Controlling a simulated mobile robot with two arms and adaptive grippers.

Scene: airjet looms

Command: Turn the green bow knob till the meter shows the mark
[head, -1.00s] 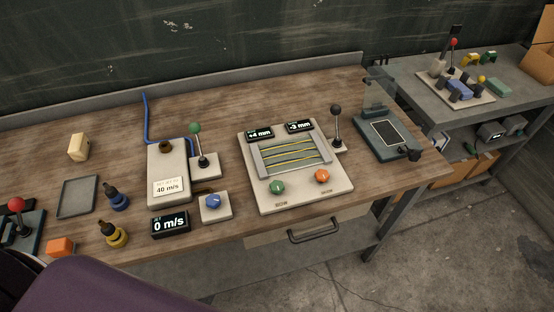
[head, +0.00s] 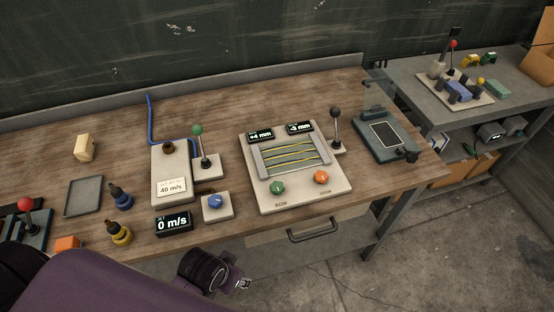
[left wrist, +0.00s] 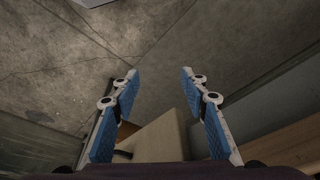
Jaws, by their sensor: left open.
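The green bow knob (head: 277,188) sits at the front left of a pale panel (head: 306,203), above a small label. An orange knob (head: 320,177) sits to its right. At the panel's back, the left meter (head: 260,135) reads +4 mm and the right meter (head: 299,128) reads -3 mm. No mark can be made out on either meter. Yellow strands cross the panel's middle. My left gripper, partly in view at the bottom of the head view, is in front of the bench, apart from the knob. The left wrist view shows its blue-padded fingers (left wrist: 160,80) open and empty. My right gripper is not in view.
Left of the panel are a blue knob (head: 215,201), a 0 m/s display (head: 174,222) and a green-topped lever (head: 198,130). A black-topped lever (head: 335,113) stands right of the panel. A drawer handle (head: 312,231) juts out below the bench's front edge.

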